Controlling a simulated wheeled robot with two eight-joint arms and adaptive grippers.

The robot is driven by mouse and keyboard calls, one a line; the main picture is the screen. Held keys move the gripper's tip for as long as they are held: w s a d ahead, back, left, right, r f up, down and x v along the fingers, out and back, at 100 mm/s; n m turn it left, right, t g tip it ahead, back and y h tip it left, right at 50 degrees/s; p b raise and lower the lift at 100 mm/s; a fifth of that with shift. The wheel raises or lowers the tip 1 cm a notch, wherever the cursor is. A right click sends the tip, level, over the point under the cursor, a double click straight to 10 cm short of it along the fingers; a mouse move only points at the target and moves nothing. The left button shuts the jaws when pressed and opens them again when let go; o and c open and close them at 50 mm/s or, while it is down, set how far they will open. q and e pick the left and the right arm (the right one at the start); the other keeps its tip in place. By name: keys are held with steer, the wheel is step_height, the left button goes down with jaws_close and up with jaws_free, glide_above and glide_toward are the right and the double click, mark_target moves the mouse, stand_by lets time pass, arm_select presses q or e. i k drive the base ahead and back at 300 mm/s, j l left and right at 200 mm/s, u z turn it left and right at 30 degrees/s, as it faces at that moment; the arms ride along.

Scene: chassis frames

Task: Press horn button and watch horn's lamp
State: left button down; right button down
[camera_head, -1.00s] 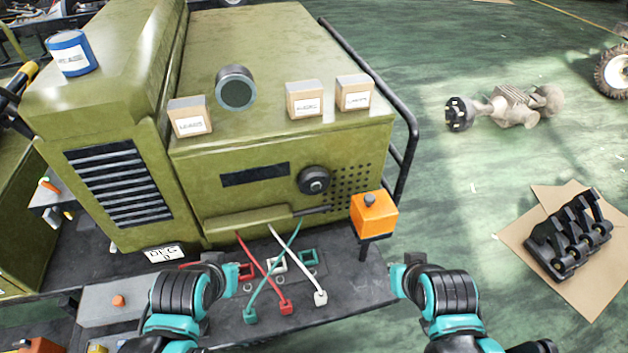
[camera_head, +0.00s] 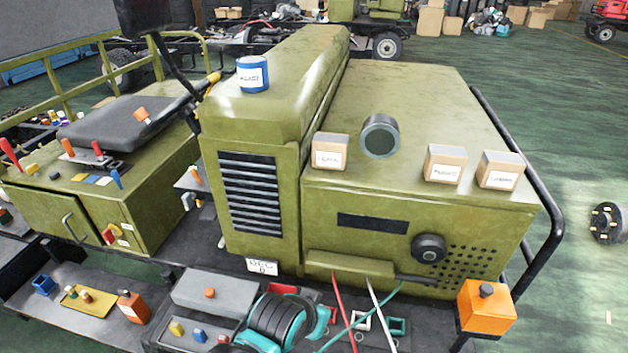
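A round dark lamp-like part (camera_head: 380,136) stands on the green hood. Small boxes with white labels stand near it: one on the left (camera_head: 330,150) and two on the right (camera_head: 445,163) (camera_head: 500,170); the lettering is too small to read surely. Small coloured knobs or buttons sit on the grey panel at the lower left, among them a red one (camera_head: 222,339) and an orange one (camera_head: 210,293). I cannot tell which is the horn button. My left arm (camera_head: 275,318) shows at the bottom centre, its fingers not discernible. My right gripper is out of view.
An orange box with a black knob (camera_head: 487,308) stands at the front right corner. Red, white and green cables hang from the hood front. A blue can (camera_head: 253,75) stands on the engine cover. A black rail (camera_head: 540,195) runs along the right side.

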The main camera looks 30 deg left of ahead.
mark_target(54, 175)
steer(key=u, duration=0.45)
steer(key=j+u, duration=0.4)
steer(key=i+j+u, duration=0.15)
steer(key=j+u, duration=0.2)
steer(key=i+j+u, duration=0.15)
steer(key=j+u, duration=0.25)
steer(key=i+j+u, duration=0.15)
steer(key=i+j, duration=0.3)
steer(key=j, duration=0.3)
steer(key=i+j+u, duration=0.1)
steer(key=i+j, duration=0.4)
steer(key=j, duration=0.15)
steer(key=i+j+u, duration=0.15)
steer(key=i+j, duration=0.35)
steer(key=j, duration=0.15)
